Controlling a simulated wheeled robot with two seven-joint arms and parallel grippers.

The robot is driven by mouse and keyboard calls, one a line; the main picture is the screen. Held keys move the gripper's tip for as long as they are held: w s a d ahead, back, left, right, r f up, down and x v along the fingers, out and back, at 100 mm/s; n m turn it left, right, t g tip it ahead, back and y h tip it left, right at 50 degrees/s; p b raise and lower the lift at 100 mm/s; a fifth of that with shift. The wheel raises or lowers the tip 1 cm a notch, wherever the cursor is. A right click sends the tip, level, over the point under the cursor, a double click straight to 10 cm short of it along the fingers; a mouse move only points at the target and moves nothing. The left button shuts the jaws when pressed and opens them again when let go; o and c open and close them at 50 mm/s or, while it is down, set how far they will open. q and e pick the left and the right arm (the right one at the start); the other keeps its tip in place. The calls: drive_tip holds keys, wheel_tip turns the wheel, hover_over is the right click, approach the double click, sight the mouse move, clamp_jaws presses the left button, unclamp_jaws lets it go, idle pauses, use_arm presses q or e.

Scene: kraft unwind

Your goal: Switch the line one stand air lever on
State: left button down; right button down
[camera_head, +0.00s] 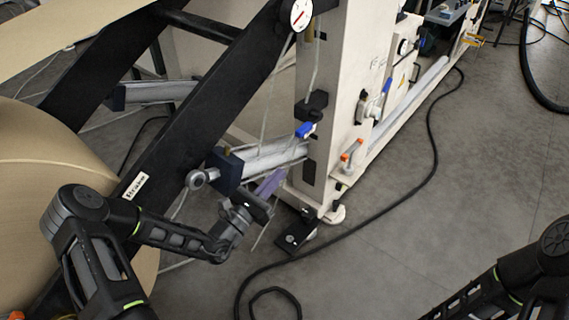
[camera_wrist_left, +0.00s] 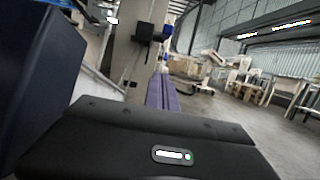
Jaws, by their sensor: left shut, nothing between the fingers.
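A blue lever (camera_head: 305,130) sits under a black valve block (camera_head: 313,104) on the front of the cream stand post (camera_head: 330,60). In the left wrist view the black block (camera_wrist_left: 146,32) shows with a blue part (camera_wrist_left: 167,30) at its right. My left gripper (camera_head: 271,182), with purple fingers, is below and left of the blue lever, apart from it. Its fingers (camera_wrist_left: 162,92) are shut with nothing between them and point toward the post. My right arm shows at the lower right, but its gripper is outside the view.
A dark blue block (camera_head: 226,170) on a rail end is close beside my left gripper. A black diagonal arm (camera_head: 190,110) and a large kraft roll (camera_head: 50,160) stand at left. A round gauge (camera_head: 301,15) is above. A black cable (camera_head: 433,180) crosses open floor at right.

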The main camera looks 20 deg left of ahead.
sight(308, 123)
use_arm(q)
drive_tip(key=w+d+r+b, duration=0.3)
drive_tip(key=w+r, duration=0.3)
drive_tip(key=w, duration=0.2)
drive_tip(key=shift+w+d+r+b, duration=0.15)
drive_tip(key=shift+d+b, duration=0.05)
drive_tip(key=shift+b, duration=0.25)
drive_tip(key=shift+r, duration=0.1)
